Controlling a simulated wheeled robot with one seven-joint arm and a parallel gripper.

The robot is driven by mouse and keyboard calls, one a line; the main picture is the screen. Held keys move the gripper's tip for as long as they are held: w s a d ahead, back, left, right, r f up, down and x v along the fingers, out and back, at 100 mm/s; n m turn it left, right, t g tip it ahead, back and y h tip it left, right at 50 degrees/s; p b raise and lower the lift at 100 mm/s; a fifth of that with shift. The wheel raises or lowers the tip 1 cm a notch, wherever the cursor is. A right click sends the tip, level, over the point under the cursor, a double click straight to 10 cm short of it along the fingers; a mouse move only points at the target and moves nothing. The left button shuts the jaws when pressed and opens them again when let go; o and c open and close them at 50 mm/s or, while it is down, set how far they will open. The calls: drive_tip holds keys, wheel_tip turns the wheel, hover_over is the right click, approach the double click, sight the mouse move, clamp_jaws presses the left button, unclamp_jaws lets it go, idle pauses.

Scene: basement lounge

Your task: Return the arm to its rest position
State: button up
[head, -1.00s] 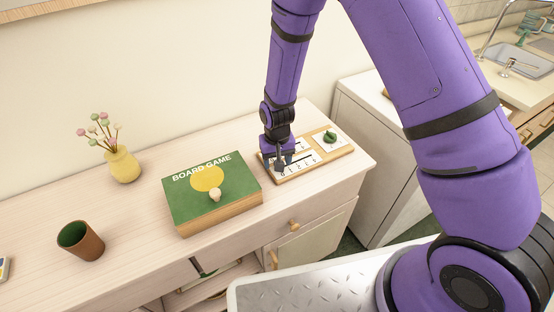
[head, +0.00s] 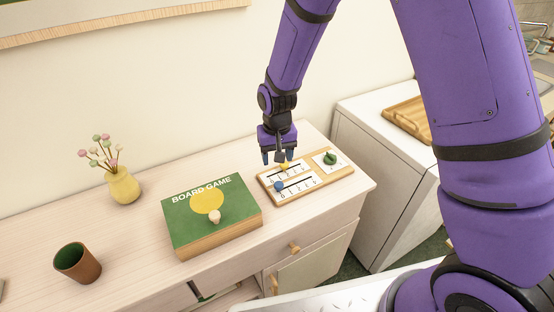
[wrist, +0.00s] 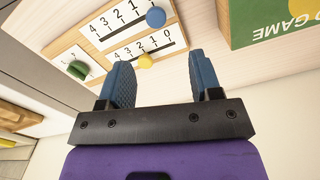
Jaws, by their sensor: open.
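My gripper (head: 278,158) hangs from my purple arm above the back of the wooden score board (head: 340,172). In the wrist view my gripper (wrist: 162,82) shows two blue fingers wide apart with nothing between them. The board carries two white number strips with a blue peg (head: 279,186) and a yellow peg (head: 284,167), plus a green piece (head: 330,158) on a small card at its right end. The wrist view shows the blue peg (wrist: 156,17) and the yellow peg (wrist: 145,61), both clear of the fingers.
A green board game box (head: 180,225) with a pale pawn (head: 214,216) on top lies left of the board. A yellow flower vase (head: 123,187) and a brown cup (head: 77,263) stand further left. A white cabinet with a wooden tray (head: 408,118) stands to the right.

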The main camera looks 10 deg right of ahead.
idle(0.3)
drive_tip(key=s+d+r+t, duration=0.1)
drive_tip(key=s+d+r, duration=0.25)
drive_tip(key=r, duration=0.45)
drive_tip(key=s+d+r+t, duration=0.1)
drive_tip(key=s+d+r, duration=0.1)
drive_tip(key=d+r, duration=0.35)
drive_tip(key=s+d+r, duration=0.2)
drive_tip(key=r, duration=0.7)
drive_tip(key=s+d+r+t, duration=0.1)
drive_tip(key=s+d+r, duration=0.3)
drive_tip(key=s, duration=0.5)
drive_tip(key=s+d+r+t, duration=0.2)
drive_tip(key=s+d+r, duration=0.2)
drive_tip(key=s, duration=0.5)
drive_tip(key=shift+s+r+m, duration=0.2)
drive_tip(key=shift+r+m, duration=0.1)
drive_tip(key=shift+r, duration=0.6)
